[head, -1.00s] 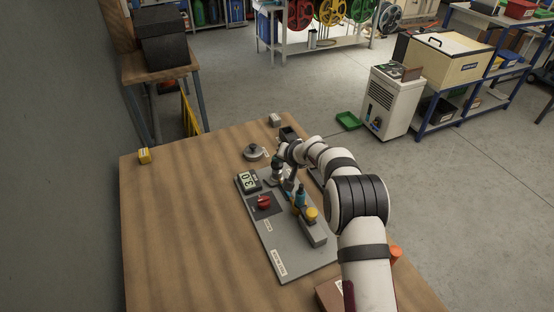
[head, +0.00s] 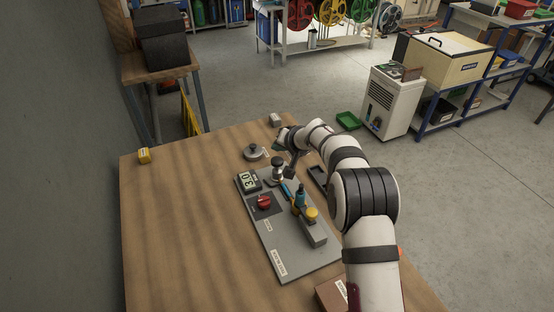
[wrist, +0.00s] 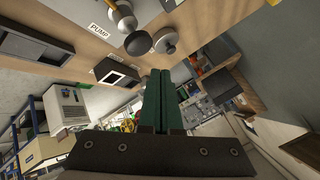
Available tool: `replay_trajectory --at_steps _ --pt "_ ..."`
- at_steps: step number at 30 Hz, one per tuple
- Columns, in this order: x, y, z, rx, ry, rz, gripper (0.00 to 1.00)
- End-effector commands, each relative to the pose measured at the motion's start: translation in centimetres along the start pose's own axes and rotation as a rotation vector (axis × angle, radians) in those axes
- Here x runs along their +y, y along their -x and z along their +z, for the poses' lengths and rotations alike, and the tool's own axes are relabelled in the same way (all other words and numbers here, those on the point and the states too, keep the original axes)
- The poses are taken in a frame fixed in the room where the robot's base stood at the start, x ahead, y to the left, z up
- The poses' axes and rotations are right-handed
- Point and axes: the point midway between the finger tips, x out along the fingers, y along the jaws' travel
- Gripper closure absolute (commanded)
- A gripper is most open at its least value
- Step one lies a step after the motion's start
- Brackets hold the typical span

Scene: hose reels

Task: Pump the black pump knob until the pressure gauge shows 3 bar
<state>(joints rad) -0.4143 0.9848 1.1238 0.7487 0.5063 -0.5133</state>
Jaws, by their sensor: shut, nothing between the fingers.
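The pump (head: 278,172) stands on the grey panel (head: 285,262), its black knob (head: 277,161) on top of a silver body. The black knob also shows in the wrist view (wrist: 138,43), next to the PUMP label. The pressure gauge (head: 248,181) is a small dark box at the panel's far left; its lit display appears to read 3.0. My gripper (head: 291,173) is just right of the pump, apart from the knob. In the wrist view its green fingers (wrist: 160,100) are shut together with nothing between them.
On the panel are a red knob (head: 264,202), a blue-bodied part (head: 300,196) and a yellow-capped part (head: 311,214). A round grey lid-like piece (head: 254,152) lies behind the panel. A yellow block (head: 144,155) sits at the far left. The wooden table's (head: 180,230) left side is clear.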

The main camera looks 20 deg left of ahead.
Motion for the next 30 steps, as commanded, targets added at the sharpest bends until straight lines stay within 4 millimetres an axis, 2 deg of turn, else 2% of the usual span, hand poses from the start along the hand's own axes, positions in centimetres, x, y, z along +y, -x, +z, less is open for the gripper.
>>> replay_trajectory --at_steps 10,30 --pt "-1.5 2.0 -1.5 0.001 -0.001 0.000 1.00" --pt "-1.5 2.1 -1.5 0.000 -0.001 0.000 1.00"
